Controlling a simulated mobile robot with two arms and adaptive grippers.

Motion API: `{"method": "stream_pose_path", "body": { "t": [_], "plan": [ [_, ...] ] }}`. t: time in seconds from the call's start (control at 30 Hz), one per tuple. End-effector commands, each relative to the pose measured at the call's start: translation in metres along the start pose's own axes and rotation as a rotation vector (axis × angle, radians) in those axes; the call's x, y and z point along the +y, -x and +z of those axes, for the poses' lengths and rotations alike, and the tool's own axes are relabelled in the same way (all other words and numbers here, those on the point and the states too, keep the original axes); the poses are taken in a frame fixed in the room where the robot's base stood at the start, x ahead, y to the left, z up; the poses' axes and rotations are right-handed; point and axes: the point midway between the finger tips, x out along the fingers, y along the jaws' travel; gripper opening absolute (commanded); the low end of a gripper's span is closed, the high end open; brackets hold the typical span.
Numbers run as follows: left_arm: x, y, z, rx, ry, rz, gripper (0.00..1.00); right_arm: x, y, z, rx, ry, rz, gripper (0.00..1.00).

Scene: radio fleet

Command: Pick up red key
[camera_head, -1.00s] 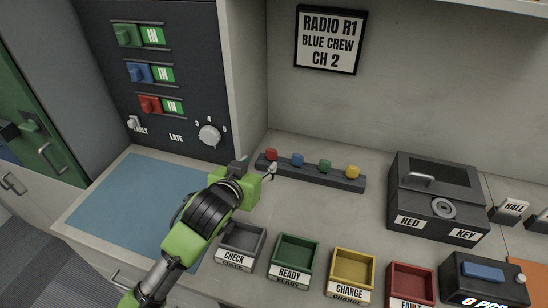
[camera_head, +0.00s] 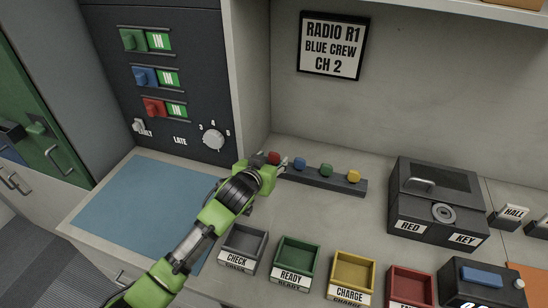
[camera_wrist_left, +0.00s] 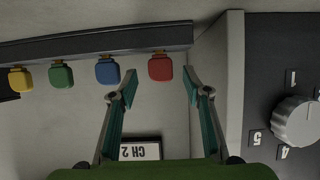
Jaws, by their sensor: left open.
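The red key (camera_head: 273,158) stands at the left end of a dark key rack (camera_head: 330,180) on the counter. In the left wrist view the red key (camera_wrist_left: 160,67) is just beyond the fingertips, lined up with the gap between them. My left gripper (camera_head: 275,167) is open and empty beside the red key in the head view; its fingers (camera_wrist_left: 160,90) spread apart in the wrist view. Blue (camera_head: 299,163), green (camera_head: 326,170) and yellow (camera_head: 353,176) keys stand to the right in the rack. My right gripper is not in view.
A black box (camera_head: 437,205) labelled RED KEY stands to the right. Grey (camera_head: 244,243), green (camera_head: 297,256), yellow (camera_head: 352,272) and red (camera_head: 409,285) trays line the front. A panel with a dial (camera_head: 213,137) rises at left, above a clear blue mat (camera_head: 145,205).

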Motion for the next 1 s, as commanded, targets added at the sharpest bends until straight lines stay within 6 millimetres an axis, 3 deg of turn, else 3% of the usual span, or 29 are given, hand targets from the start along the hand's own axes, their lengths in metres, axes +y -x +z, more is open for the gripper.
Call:
{"method": "stream_pose_path", "body": {
  "t": [0.3,0.67,0.8,1.0],
  "plan": [
    [0.000,-0.033,0.001,-0.001,0.000,0.000,0.44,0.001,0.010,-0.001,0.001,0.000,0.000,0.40],
    [-0.001,-0.037,0.003,-0.001,-0.001,0.000,0.44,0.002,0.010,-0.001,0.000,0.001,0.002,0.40],
    [-0.001,-0.037,0.003,-0.001,0.000,0.000,0.08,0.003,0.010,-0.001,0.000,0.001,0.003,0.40],
    [-0.001,-0.037,0.002,-0.001,0.000,0.000,0.07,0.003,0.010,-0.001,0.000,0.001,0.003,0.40]
  ]
}}
